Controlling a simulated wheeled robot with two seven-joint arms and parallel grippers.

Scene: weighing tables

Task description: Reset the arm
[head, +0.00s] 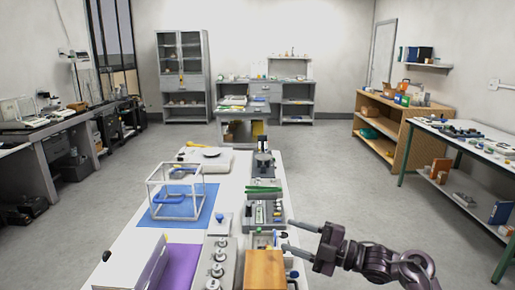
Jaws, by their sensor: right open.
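My right arm comes in from the lower right of the head view. Its gripper (291,236) is dark, with two thin fingers pointing left. The fingers are apart, and nothing shows between them. The gripper is at the right edge of the white table (130,238), beside the tray of small items and near a wooden block (264,270). I cannot tell its height above the table. My left gripper is not in the view.
A white wire-frame cube (175,190) stands on a blue mat (187,209). Metal weights (217,270) sit at the front, beside a purple mat (180,268). A grey tray (249,216) holds small items. The floor (345,190) right of the table is clear.

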